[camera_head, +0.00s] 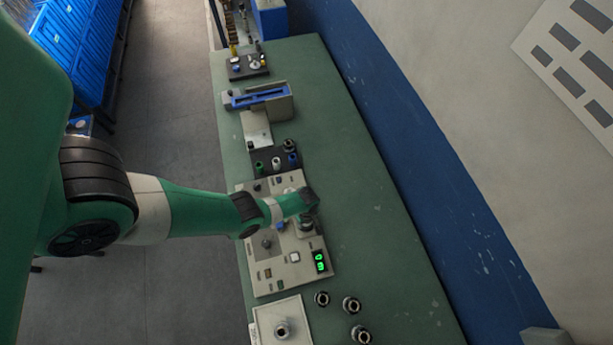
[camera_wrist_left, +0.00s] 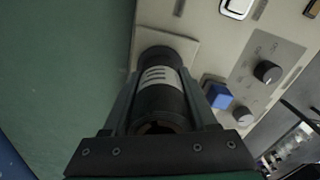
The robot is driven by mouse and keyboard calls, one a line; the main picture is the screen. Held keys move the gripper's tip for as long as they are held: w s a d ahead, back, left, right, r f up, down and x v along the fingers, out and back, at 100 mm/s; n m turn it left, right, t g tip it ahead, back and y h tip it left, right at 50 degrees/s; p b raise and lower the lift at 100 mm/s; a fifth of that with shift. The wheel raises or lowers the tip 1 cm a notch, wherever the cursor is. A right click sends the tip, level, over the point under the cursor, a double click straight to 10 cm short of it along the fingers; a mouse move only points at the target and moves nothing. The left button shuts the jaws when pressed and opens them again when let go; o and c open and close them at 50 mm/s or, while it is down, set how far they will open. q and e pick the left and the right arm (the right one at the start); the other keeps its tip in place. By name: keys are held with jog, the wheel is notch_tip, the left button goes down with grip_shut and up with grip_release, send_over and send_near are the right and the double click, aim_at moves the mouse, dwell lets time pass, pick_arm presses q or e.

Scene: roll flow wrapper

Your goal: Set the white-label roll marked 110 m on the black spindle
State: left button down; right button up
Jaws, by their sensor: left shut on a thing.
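My left gripper (camera_wrist_left: 160,92) is shut on a black cylindrical roll (camera_wrist_left: 160,108) with a white label band (camera_wrist_left: 158,77). The dark marks on the label are too small to read as a length. The roll's far end is against or just above a pale square plate (camera_wrist_left: 185,47) on the control panel; I cannot tell if they touch. In the head view my left arm reaches over the panel (camera_head: 262,221), and its wrist hides much of the gripper and roll. I cannot make out the black spindle. My right gripper is not in view.
Several dark ring-shaped parts (camera_head: 351,305) stand by a pale plate (camera_head: 265,318) at the front. The green table (camera_head: 375,230) is clear at right.

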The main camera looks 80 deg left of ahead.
pick_arm(q)
jog(key=shift+f, duration=0.1)
jog(key=shift+c, duration=0.6)
grip_release()
jog(key=shift+o, duration=0.6)
